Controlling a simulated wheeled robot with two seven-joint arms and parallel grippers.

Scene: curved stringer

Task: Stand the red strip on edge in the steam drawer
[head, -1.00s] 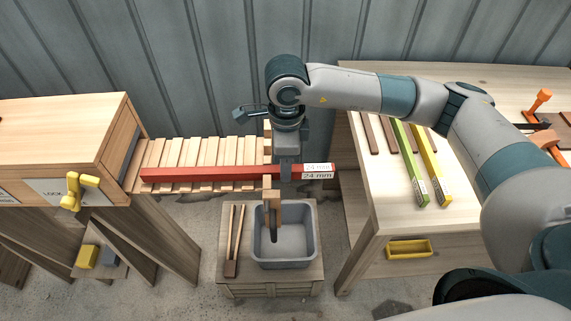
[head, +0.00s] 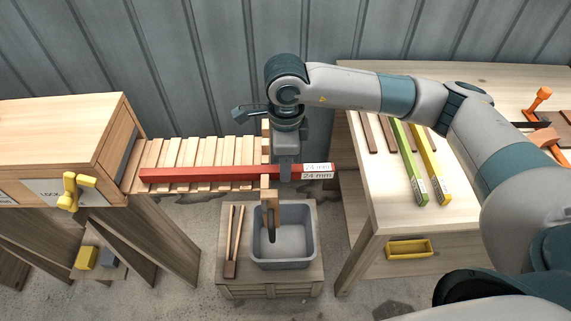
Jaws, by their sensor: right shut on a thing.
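The red strip (head: 210,174) lies level over the slatted drawer (head: 205,153), which sticks out to the right from the wooden box (head: 60,140). The strip's right end carries white labels reading 24 mm. My right gripper (head: 285,172) is shut on the red strip near that labelled end, coming from above. The strip's left end is over the slats close to the box opening. I cannot tell whether the strip touches the slats. My left gripper is not in view.
A grey bin (head: 284,250) stands on a crate below, beside wooden tongs (head: 233,240). On the right workbench (head: 385,200) lie a green strip (head: 409,165), a yellow strip (head: 431,165) and brown strips. A yellow handle (head: 73,190) sits on the box front.

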